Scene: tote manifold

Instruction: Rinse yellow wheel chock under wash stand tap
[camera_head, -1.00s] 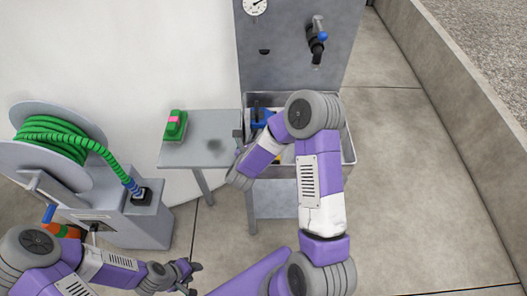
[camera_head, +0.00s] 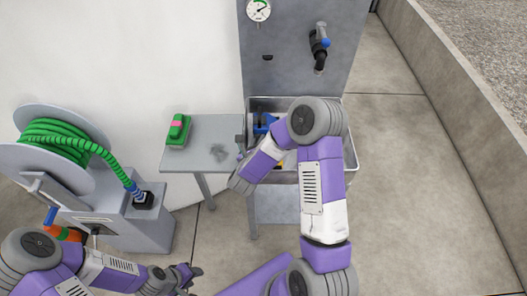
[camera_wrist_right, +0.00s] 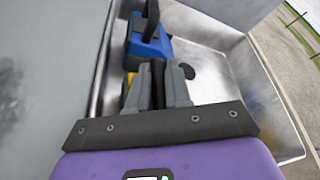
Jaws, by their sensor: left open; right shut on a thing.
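A yellow piece, likely the wheel chock (camera_head: 280,166), shows partly beneath my right arm at the near side of the wash stand basin (camera_head: 351,150). In the right wrist view a yellow sliver (camera_wrist_right: 130,80) shows left of the fingers; the rest is hidden. My right gripper (camera_wrist_right: 158,82) is low in the basin's left part. It is shut on a dark bar that seems part of a blue thing with a black handle (camera_wrist_right: 148,46). The blue thing also shows in the head view (camera_head: 262,122). The tap (camera_head: 319,47) is on the back panel, above the basin. My left gripper (camera_head: 193,279) is open and empty.
A grey side table (camera_head: 205,160) adjoins the basin on the left and holds a green and pink block (camera_head: 178,130). A green hose reel (camera_head: 65,140) stands further left, with an orange thing (camera_head: 67,234) near it. The floor on the right is clear.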

